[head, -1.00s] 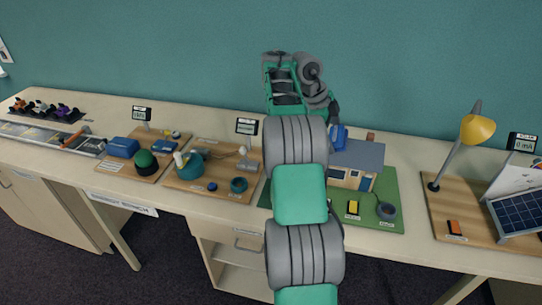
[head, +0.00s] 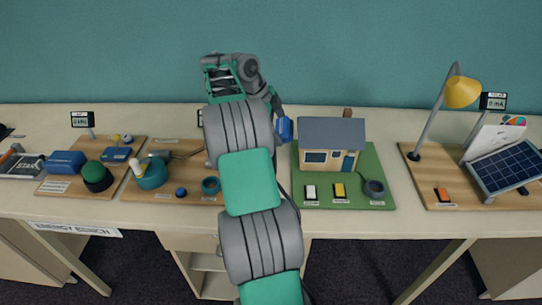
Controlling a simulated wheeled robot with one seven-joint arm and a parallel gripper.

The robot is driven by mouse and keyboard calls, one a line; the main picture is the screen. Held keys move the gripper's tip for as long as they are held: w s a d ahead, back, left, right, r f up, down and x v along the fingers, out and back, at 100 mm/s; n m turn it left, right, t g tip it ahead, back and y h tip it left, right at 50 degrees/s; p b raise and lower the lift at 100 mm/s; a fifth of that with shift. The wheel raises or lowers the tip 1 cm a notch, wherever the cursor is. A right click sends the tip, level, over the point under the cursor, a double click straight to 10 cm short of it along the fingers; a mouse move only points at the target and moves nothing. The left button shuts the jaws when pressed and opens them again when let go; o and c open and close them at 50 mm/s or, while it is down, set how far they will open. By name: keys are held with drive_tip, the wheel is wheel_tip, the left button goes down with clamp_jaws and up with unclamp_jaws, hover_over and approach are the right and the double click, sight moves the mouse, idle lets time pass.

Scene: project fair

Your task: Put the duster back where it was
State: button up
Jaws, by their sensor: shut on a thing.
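My gripper (head: 277,106) is at the end of my raised arm, near the back of the bench. It is small and dark here, and my wrist partly hides it. It is shut on a blue object (head: 285,130), which seems to be the duster. The blue object hangs just left of the model house (head: 333,146). I cannot tell whether it touches the bench or is held above it.
The house stands on a green board (head: 381,178) with switches. To the right are a yellow lamp (head: 462,92) and a solar panel (head: 506,167). My arm hides the bench middle.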

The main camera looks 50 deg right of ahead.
wheel_tip(320, 180, down, 8)
drive_tip(key=shift+a+f+b, duration=0.1)
drive_tip(key=shift+f+b, duration=0.15)
drive_tip(key=shift+b, duration=0.1)
drive_tip(key=shift+f, duration=0.1)
drive_tip(key=o, duration=1.5)
drive_tip(key=shift+f, duration=0.1)
drive_tip(key=shift+c, duration=0.2)
drive_tip(key=o, duration=0.3)
